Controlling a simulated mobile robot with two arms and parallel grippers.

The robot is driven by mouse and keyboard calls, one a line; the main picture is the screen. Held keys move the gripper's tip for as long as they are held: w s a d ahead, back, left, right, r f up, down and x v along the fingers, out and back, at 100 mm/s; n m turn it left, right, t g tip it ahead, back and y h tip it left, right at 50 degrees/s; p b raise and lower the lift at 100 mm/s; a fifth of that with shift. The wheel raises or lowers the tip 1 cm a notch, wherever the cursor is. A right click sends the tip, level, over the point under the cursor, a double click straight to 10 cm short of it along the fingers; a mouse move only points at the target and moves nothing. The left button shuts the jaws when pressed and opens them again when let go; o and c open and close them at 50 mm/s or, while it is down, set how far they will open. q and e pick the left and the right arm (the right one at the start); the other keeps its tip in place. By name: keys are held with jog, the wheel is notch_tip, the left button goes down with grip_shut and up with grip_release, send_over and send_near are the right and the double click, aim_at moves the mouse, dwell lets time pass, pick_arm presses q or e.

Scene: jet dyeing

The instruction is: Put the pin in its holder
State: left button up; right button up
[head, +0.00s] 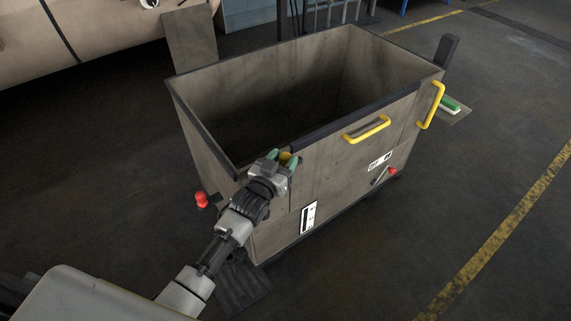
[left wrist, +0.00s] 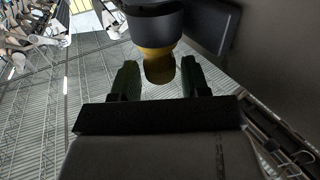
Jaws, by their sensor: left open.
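My left gripper (head: 279,157) is at the front left top corner of the cart (head: 340,150). Its two green fingers are open. A yellow knob (head: 285,157) shows between the fingertips. I take this for the pin, but cannot be sure. Its far end is hidden, and I cannot pick out a holder for certain. My right gripper is not in view.
The cart is a deep, open grey box with dark rims. Yellow handles (head: 367,129) stick out of its front. A red knob (head: 202,200) is low at its left, another red knob (head: 392,171) low at its right. A green brush-like thing (head: 449,104) lies on its right side shelf. The floor at right is clear.

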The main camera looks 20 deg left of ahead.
pick_arm(q)
jog(key=shift+c, duration=0.4)
jog(key=c, duration=0.6)
notch_tip(320, 180, up, 10)
jog(key=shift+r, duration=0.1)
